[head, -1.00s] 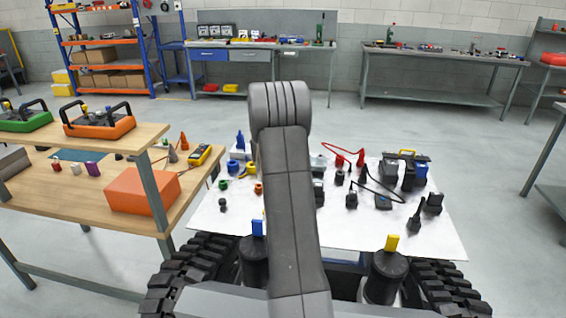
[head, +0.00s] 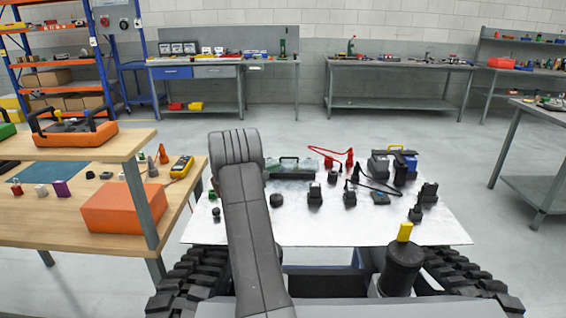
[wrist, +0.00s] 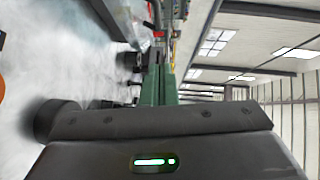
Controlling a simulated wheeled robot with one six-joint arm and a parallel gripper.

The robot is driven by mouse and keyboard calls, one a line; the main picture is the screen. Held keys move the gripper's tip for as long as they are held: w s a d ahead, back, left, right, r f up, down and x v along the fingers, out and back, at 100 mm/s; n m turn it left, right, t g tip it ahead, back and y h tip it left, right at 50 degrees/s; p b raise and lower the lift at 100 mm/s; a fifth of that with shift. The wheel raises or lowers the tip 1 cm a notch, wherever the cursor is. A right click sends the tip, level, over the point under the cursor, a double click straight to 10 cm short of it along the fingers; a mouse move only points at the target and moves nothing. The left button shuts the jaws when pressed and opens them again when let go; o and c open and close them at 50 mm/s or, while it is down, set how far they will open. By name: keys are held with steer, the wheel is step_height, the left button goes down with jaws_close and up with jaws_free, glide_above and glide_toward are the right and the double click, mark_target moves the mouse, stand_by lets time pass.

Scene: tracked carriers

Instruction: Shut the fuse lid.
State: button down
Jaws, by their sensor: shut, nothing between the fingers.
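My arm rises in front of the left part of the tabletop and hides my gripper in the head view. In the wrist view my gripper (wrist: 157,58) is shut and empty, its green fingers together, low over a pale surface. I cannot pick out the lid in the wrist view, nor tell whether the fingers touch it.
A yellow-topped black post (head: 403,262) rises at the near right. A wooden bench (head: 85,180) stands left.

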mark_target(292, 158)
steer(key=shift+w+d+f+p, duration=0.15)
steer(key=shift+w+d, duration=0.45)
steer(key=shift+w, duration=0.65)
steer(key=shift+w+d+f+p, duration=0.1)
steer(key=shift+w+d+f, duration=0.15)
steer(key=shift+w+d, duration=0.7)
steer(key=shift+w+d+f+p, duration=0.1)
steer(key=shift+w+d+f, duration=0.15)
steer(key=shift+w, duration=1.3)
steer(key=shift+r, duration=0.1)
